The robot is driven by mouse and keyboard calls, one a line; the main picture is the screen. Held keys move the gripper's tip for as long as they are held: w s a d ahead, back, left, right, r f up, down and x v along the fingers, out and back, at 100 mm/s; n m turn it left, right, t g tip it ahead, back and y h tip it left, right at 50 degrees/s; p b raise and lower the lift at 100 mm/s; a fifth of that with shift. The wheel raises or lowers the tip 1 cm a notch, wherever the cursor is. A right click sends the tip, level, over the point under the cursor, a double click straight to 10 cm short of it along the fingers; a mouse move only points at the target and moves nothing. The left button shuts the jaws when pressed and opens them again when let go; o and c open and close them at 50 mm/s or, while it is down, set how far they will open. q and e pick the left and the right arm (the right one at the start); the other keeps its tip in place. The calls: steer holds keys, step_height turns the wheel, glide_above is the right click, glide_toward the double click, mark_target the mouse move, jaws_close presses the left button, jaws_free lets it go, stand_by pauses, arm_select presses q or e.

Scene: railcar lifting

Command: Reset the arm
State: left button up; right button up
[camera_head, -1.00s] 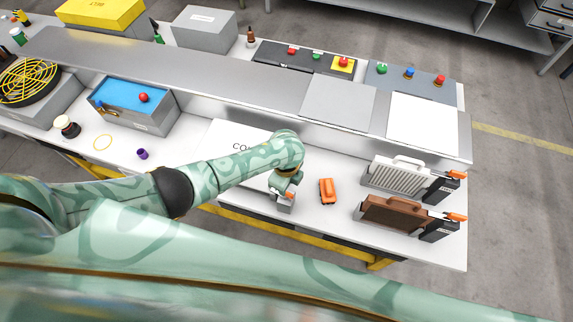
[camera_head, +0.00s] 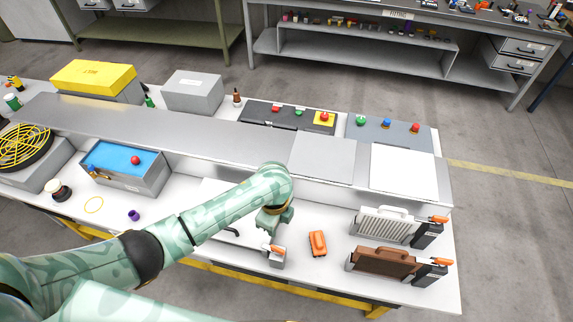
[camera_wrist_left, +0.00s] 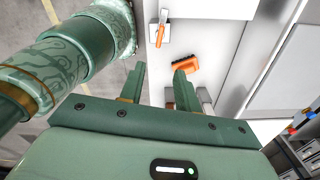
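My left arm comes in from the left in the head view. Its gripper (camera_head: 272,228) hangs over the white table, just behind a small grey holder (camera_head: 278,260) with an orange-handled tool. In the left wrist view the two fingers (camera_wrist_left: 161,78) are apart with nothing between them. The orange brush (camera_wrist_left: 182,65) shows beyond the fingertips, and the orange-handled tool (camera_wrist_left: 160,28) lies farther off. The brush also shows in the head view (camera_head: 317,243), right of the gripper. My right gripper is not in view.
A white-topped cassette (camera_head: 385,228) and a brown one (camera_head: 385,262) stand at the table's right end. A blue-topped box (camera_head: 140,178) stands at the left. A raised grey ledge (camera_head: 220,143) runs behind, with boxes and button panels.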

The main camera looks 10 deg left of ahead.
arm_select(q)
steer(key=s+a+r+n+t+y, duration=0.2)
steer(key=s+a+r+n+t, duration=0.2)
steer(key=s+a+r+n, duration=0.5)
steer(key=s+a+r+n+t+y, duration=0.3)
steer(key=s+a+r+n, duration=0.25)
steer(key=a, duration=0.45)
steer(key=s+d+f+g+h+b, duration=0.15)
steer(key=f+b, duration=0.55)
steer(key=f, duration=1.2)
steer(key=s+d+f+g+h+b, duration=0.2)
steer(key=f+b, duration=0.5)
steer(key=f, duration=1.2)
steer(key=s+f+n+b, duration=0.1)
steer(key=s+f+b, duration=0.3)
steer(key=f, duration=0.6)
steer(key=s+f+n+g+h+b, duration=0.1)
steer(key=s+f+b, duration=0.3)
steer(key=s+f, duration=0.5)
steer(key=s+d+f+n+g+b, duration=0.1)
steer(key=s+f+b, duration=0.4)
steer(key=f, duration=0.6)
steer(key=shift+s+f, duration=0.35)
steer(key=shift+s, duration=0.65)
steer(key=shift+d+g+h, duration=0.1)
steer(key=shift+g+h, duration=0.15)
